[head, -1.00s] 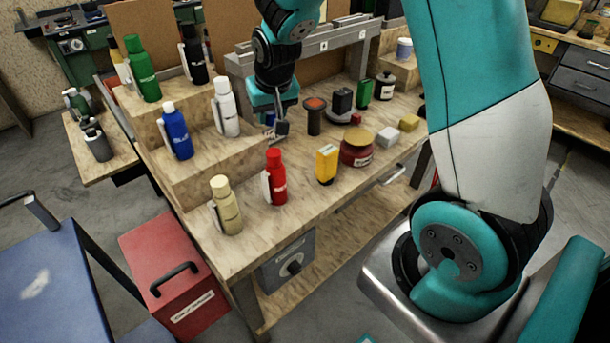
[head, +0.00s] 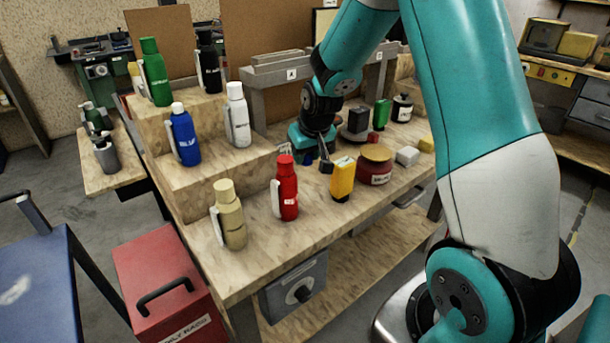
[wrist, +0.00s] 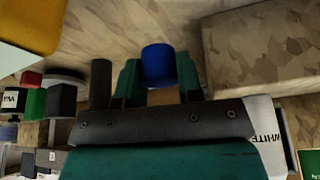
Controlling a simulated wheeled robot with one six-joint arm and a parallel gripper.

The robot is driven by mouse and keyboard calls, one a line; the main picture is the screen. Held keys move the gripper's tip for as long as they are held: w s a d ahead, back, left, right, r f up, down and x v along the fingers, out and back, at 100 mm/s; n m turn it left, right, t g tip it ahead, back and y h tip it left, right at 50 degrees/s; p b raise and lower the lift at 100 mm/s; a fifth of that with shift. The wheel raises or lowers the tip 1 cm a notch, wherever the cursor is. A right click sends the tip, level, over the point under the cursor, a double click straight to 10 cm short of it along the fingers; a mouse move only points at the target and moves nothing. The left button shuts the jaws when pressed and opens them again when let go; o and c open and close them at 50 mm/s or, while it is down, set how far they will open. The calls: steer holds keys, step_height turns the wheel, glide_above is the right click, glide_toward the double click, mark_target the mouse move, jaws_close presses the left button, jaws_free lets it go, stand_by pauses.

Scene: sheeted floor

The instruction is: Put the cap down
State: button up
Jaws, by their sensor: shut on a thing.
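My gripper (head: 318,162) is low over the wooden workbench (head: 262,240), behind and left of the yellow bottle (head: 342,179). It is shut on a small blue cap (wrist: 158,66). In the wrist view the cap sits between the two teal fingers. In the head view only a bit of the blue cap (head: 308,158) shows beside the dark fingertip. I cannot tell whether the cap touches the bench top.
A red bottle (head: 285,188) and a cream bottle (head: 229,215) stand at the front. Blue (head: 184,138), white (head: 238,118) and green (head: 155,75) bottles stand on the steps at left. A dark red jar (head: 374,167) is to the right. Bare bench lies between the red and yellow bottles.

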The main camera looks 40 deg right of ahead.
mark_target(306, 183)
step_height(306, 183, down, 6)
steer(key=shift+f, duration=0.1)
stand_by(0.4)
steer(key=shift+s+f+b, duration=0.2)
steer(key=shift+f+b, duration=0.3)
steer(key=shift+f, duration=0.1)
steer(key=o, duration=0.8)
steer(key=shift+s, duration=0.1)
steer(key=shift+o, duration=0.4)
steer(key=shift+r+p, duration=0.45)
steer(key=shift+r, duration=0.35)
steer(key=v, duration=1.1)
steer(key=shift+r, duration=0.35)
